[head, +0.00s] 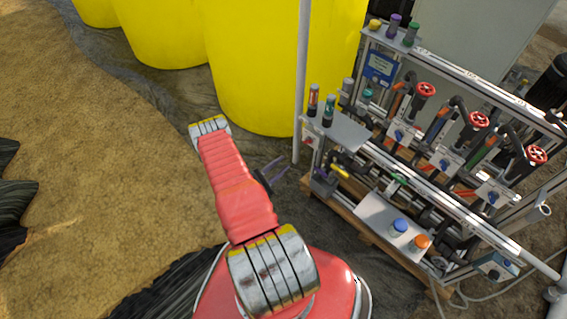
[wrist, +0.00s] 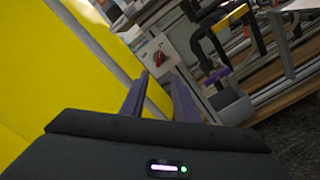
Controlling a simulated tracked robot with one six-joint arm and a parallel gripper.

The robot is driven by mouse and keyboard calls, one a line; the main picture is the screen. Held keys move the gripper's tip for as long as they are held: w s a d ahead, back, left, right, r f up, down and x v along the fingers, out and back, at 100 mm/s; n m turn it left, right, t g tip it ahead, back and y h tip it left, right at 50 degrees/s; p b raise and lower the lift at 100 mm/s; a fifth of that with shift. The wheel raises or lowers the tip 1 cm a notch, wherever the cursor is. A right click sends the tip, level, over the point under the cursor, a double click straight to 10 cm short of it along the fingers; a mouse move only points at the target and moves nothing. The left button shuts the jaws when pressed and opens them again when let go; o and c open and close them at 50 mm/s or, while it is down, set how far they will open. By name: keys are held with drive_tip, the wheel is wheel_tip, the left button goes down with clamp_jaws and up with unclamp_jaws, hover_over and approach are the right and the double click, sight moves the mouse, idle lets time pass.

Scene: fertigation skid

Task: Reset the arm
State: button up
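My gripper (head: 283,167) is at the end of my red arm, left of the skid's near end in the head view. Its two purple fingers stand apart with nothing between them; they also show in the wrist view (wrist: 160,78). My arm is folded, with its red link reaching up and left from my base to a grey and yellow joint. The fertigation skid (head: 425,190) stands to the right of my gripper, and a gap shows between them in the head view.
Large yellow tanks (head: 265,75) stand behind, with a grey upright pole (head: 301,80) between them and the skid. The skid has red valve wheels (head: 477,121) and a shelf with blue-capped (head: 398,227) and orange-capped (head: 417,243) bottles. Bare sandy ground (head: 90,140) is at left.

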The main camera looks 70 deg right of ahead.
idle(0.8)
drive_tip(key=s+a+g+y, duration=0.5)
drive_tip(key=s+a+y, duration=0.15)
drive_tip(key=s, duration=0.25)
drive_tip(key=w+a+r+m+t+y, duration=0.25)
drive_tip(key=w+a+r, duration=0.45)
drive_tip(key=r, duration=0.4)
drive_tip(key=w+a+r+m+t+y, duration=0.25)
drive_tip(key=w+a+r, duration=0.25)
drive_tip(key=a+r, duration=0.5)
drive_tip(key=w+a+r+m+t+y, duration=0.1)
drive_tip(key=w+a+r+t+y, duration=0.15)
drive_tip(key=w+a+r, duration=0.65)
drive_tip(key=a+r+t+y, duration=0.1)
drive_tip(key=a+r+t, duration=0.2)
drive_tip(key=a+r, duration=0.2)
drive_tip(key=s+a+r+n+t, duration=0.1)
drive_tip(key=a+r+t, duration=0.2)
drive_tip(key=r, duration=0.9)
drive_tip(key=s+a+r+t+y, duration=0.1)
drive_tip(key=a+r+t, duration=0.3)
drive_tip(key=a+r, duration=0.5)
drive_tip(key=shift+s+a+r+n+y, duration=0.2)
drive_tip(key=shift+a+n+y, duration=0.1)
drive_tip(key=shift+n, duration=0.1)
